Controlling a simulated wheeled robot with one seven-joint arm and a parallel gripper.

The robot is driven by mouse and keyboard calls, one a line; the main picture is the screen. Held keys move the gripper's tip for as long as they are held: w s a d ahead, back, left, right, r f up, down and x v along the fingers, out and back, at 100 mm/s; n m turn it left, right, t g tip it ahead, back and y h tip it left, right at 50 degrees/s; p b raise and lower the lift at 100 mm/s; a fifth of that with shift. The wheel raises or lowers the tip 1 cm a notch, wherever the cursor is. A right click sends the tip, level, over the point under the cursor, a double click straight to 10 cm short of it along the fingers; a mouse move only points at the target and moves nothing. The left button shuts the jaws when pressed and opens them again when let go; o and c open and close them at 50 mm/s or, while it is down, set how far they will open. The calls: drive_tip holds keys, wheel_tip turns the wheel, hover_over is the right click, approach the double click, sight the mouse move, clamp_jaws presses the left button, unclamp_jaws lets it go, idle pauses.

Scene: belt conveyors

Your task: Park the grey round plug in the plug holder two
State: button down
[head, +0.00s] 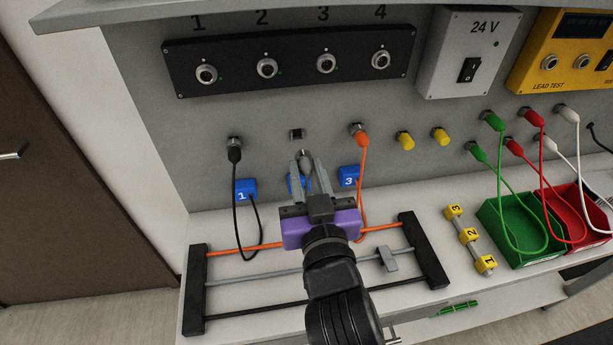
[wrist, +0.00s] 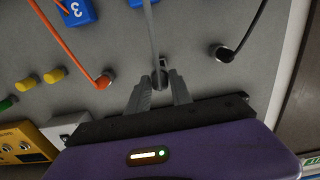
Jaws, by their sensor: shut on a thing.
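My gripper (head: 314,172) is shut on the grey round plug (head: 305,157), with the fingers pointing at the grey wall panel. The plug also shows between the fingertips in the wrist view (wrist: 160,79), its grey cable (wrist: 151,35) running up the picture. Plug holder two (head: 297,134) is the middle wall holder and looks empty in the head view. The plug appears just below it and in front of it. How far the plug tip is from the holder I cannot tell. The blue tag under this holder (head: 292,183) is partly hidden by my fingers.
A black plug (head: 234,153) sits in the left holder, an orange plug (head: 360,138) in the right one; their cables hang beside my gripper. Below is a rack with orange, grey and black rods (head: 195,290). Yellow knobs (head: 405,140), green (head: 497,250) and red bins stand right.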

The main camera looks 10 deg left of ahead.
sight(302, 150)
drive_tip(key=shift+x, duration=1.95)
drive_tip(key=shift+w+a+b, duration=0.2)
drive_tip(key=shift+w+b, duration=0.1)
drive_tip(key=shift+w, duration=0.4)
idle(0.9)
drive_tip(key=c, duration=1.1)
unclamp_jaws()
drive_tip(key=shift+o, duration=0.2)
drive_tip(key=shift+s, duration=0.1)
